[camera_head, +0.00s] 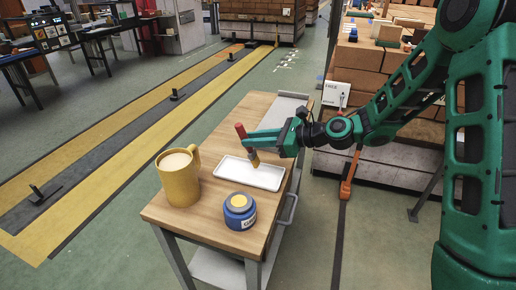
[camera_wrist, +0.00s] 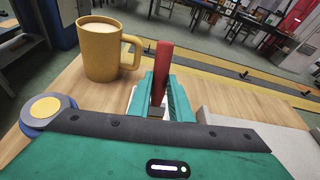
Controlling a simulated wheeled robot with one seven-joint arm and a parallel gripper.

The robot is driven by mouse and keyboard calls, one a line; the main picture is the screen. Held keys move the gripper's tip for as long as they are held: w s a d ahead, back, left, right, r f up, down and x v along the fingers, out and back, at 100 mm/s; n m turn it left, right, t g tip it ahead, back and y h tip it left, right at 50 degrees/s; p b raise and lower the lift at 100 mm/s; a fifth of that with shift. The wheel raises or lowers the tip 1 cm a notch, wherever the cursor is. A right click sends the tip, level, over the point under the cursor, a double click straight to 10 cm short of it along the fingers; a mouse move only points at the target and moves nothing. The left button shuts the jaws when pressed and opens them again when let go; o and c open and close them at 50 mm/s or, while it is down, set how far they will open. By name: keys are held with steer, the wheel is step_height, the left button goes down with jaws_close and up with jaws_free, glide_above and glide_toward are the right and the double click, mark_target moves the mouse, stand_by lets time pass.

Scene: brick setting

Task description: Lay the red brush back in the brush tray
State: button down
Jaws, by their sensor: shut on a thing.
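My gripper (camera_head: 264,140) is shut on the red brush and holds it steeply tilted over the white brush tray. The red handle (camera_head: 240,131) points up and the yellowish lower end (camera_head: 254,158) points down at the tray. The brush tray (camera_head: 232,177) is a shallow white rectangle on the wooden cart top. I cannot tell whether the brush tip touches it. In the wrist view the red handle (camera_wrist: 161,62) stands between the teal fingers (camera_wrist: 160,98), which hide most of the tray and the brush's lower end.
A yellow mug (camera_head: 178,181) stands left of the tray and a blue jar with a yellow top (camera_head: 240,212) stands in front of it. The back of the wooden cart top (camera_head: 243,115) is clear. Stacked cardboard boxes (camera_head: 362,62) stand behind on the right.

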mark_target(252, 148)
steer(key=shift+f, duration=1.6)
steer(key=shift+f, duration=0.1)
steer(key=c, duration=1.6)
jaws_free()
steer(key=shift+d, duration=0.15)
steer(key=v, duration=1.2)
